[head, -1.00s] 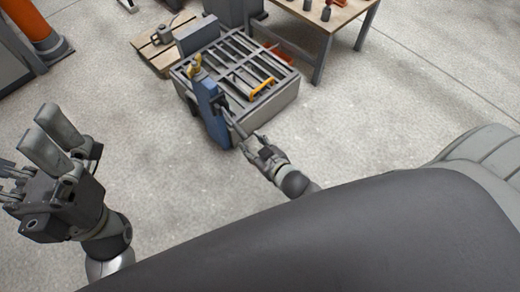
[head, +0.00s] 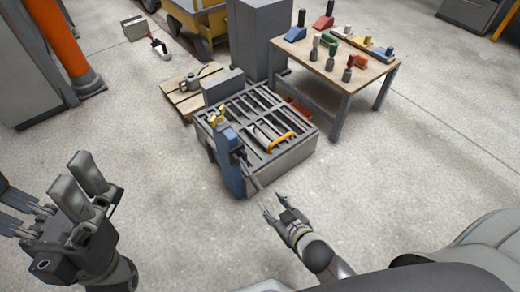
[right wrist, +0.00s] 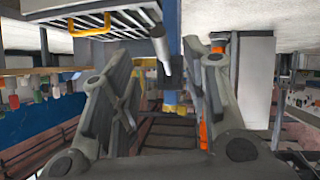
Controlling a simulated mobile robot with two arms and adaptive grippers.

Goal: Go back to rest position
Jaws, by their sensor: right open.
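My right gripper (head: 275,206) is open and empty, near the front of the slatted grey machine (head: 290,157). Its two fingers stand apart in the right wrist view (right wrist: 160,95), with nothing clamped between them. The grey lever (head: 252,178) of the machine's blue post (head: 229,165) ends just beyond the fingertips, and a small gap shows. My left gripper (head: 80,190) is raised at the left, over bare floor. It seems to hold nothing, but its finger spacing is unclear.
A yellow-orange handle (head: 279,142) lies on the machine's slats. A wooden table (head: 350,73) with coloured tools stands behind to the right. A wooden pallet (head: 180,103) and a grey cabinet (head: 258,40) stand behind the machine. The floor in front and to the right is clear.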

